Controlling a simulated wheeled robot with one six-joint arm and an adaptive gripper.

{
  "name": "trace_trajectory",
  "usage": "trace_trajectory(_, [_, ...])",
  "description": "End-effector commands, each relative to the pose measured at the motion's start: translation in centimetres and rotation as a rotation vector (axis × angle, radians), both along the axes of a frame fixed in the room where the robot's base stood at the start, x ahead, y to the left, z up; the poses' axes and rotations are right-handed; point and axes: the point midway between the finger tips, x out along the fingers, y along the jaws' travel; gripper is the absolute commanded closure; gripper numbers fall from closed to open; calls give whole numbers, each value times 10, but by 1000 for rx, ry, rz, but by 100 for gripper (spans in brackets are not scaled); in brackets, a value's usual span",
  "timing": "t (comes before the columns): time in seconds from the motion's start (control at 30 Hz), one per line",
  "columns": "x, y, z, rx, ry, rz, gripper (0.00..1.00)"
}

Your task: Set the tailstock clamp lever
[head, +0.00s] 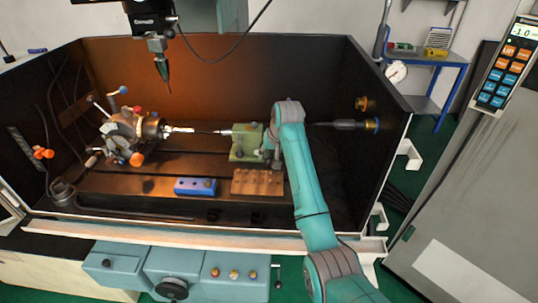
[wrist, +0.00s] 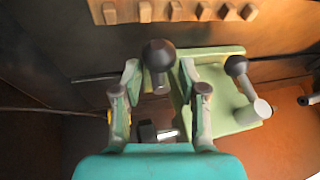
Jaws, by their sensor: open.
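The green tailstock (head: 244,150) stands right of the middle of the machine bed. In the wrist view its green body (wrist: 225,118) carries a dark ball-ended lever (wrist: 159,54) and a second ball-ended lever (wrist: 236,66) beside a pale cylinder. I cannot tell which of the two is the clamp lever. My gripper (wrist: 160,76) is open, with its fingertips on either side of the first lever's ball and no clear contact. In the head view my arm hides most of the gripper and the tailstock's right side.
The indexing chuck (head: 125,132) with several coloured levers stands at the left. A blue block (head: 195,187) and a wooden block with pegs (head: 257,183) lie in front of the tailstock. A probe (head: 163,72) hangs above the bed. Dark walls enclose the back and sides.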

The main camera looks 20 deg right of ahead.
Motion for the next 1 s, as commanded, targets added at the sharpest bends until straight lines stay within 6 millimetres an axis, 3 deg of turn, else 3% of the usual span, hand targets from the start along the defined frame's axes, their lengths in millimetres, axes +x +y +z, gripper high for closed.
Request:
trace_trajectory(0.23, [0, 0, -1, 0, 0, 0, 58])
trace_trajectory(0.4, [0, 0, -1, 0, 0, 0, 98])
trace_trajectory(0.43, [0, 0, -1, 0, 0, 0, 100])
trace_trajectory(0.7, [0, -1, -1, 0, 2, 1, 100])
trace_trajectory(1.0, [-1, -23, -2, 0, 5, 9, 100])
